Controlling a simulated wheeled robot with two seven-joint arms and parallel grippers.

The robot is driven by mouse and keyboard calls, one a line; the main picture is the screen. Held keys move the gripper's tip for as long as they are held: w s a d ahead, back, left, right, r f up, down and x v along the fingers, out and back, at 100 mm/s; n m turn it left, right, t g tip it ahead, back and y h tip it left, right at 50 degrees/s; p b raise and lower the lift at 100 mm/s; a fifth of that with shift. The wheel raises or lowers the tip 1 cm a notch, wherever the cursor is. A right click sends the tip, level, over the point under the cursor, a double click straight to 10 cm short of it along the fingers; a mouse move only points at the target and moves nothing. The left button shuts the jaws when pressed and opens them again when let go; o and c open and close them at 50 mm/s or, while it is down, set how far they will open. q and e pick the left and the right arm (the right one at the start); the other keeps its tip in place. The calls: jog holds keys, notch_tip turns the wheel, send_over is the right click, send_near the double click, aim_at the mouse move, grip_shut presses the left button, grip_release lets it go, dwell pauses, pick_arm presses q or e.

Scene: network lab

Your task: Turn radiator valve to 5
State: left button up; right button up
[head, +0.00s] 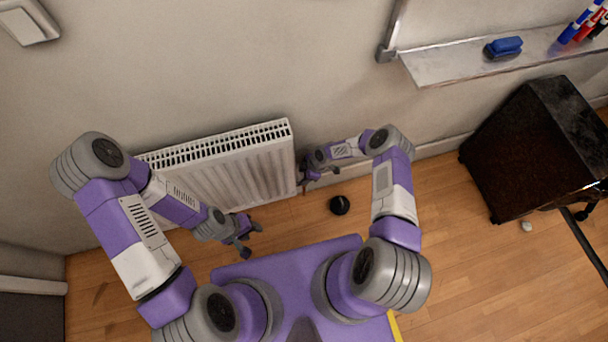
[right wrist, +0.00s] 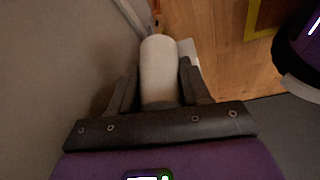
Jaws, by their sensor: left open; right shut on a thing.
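The white radiator (head: 235,175) is on the wall, in the middle of the head view. In the right wrist view a white, rounded radiator valve (right wrist: 160,75) sits between the dark fingers of my right gripper (right wrist: 158,85), which is shut on it. In the head view my right gripper (head: 306,178) is at the radiator's right end, and I cannot make out the valve there. No dial number is readable. My left gripper (head: 245,240) is open and empty, in front of the radiator and apart from it.
A small black round object (head: 340,205) lies on the wooden floor (head: 450,250) right of the radiator. A black cabinet (head: 530,150) stands at the right. A wall shelf (head: 450,62) holds a blue eraser (head: 503,48) and several markers. Floor between radiator and cabinet is mostly clear.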

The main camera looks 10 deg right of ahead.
jog(key=m+p, duration=0.1)
jog(key=m, duration=0.1)
jog(key=m+t+p, duration=0.1)
jog(key=m, duration=0.1)
jog(key=shift+s+a+m+h+p, duration=0.1)
jog(key=shift+s+m+h+p, duration=0.1)
jog(key=shift+m+h+p, duration=0.15)
jog(key=shift+m+t+h+p, duration=0.45)
jog(key=shift+m+t, duration=0.15)
jog(key=shift+m, duration=0.65)
jog(key=shift+f, duration=0.1)
jog(key=o, duration=1)
